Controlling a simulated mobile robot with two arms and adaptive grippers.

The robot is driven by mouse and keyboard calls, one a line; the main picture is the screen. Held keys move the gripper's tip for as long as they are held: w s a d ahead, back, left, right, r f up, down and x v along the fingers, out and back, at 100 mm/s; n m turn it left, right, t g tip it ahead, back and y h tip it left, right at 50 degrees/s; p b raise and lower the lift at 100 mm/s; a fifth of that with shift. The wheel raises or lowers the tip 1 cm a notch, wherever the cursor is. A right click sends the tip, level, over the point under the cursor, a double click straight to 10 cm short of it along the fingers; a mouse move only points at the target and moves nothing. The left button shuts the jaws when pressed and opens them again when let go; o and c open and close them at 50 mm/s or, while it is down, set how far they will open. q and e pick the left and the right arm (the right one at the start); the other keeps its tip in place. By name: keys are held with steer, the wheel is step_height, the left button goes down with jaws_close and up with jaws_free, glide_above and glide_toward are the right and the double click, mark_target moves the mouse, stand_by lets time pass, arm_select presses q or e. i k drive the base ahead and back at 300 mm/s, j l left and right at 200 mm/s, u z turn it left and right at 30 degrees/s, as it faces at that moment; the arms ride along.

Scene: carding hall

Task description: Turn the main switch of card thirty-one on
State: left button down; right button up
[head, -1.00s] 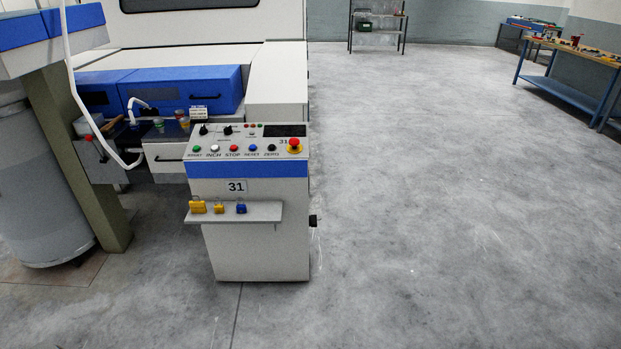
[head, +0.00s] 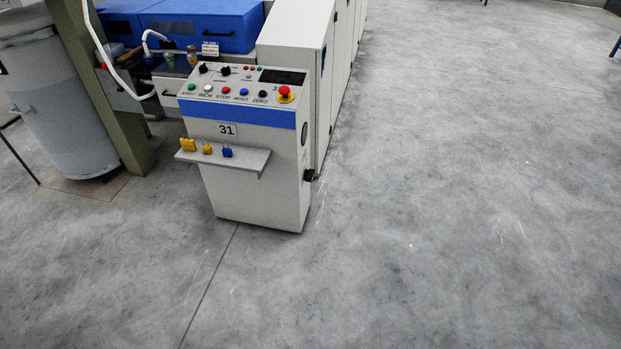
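The control console of card thirty-one (head: 255,190) stands left of centre in the head view, with a plate reading 31 (head: 227,130) on its front. Its sloped top has a row of coloured buttons, two black knobs, a dark display (head: 282,77) and a red emergency stop button (head: 285,93) on yellow. A black switch-like knob (head: 308,175) sticks out low on the console's right side. I cannot read its position. Neither of my grippers is in view.
A small shelf (head: 245,161) on the console's front carries yellow and blue padlocks (head: 227,151). The white and blue card machine (head: 210,25) stands behind. A grey can (head: 65,110) and an olive post (head: 105,100) stand left. Floor is clear in front and right.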

mark_target(309, 176)
steer(key=l+u, duration=0.35)
steer(key=i+l+u, duration=0.75)
steer(key=k+l, duration=0.05)
steer(key=k, duration=0.05)
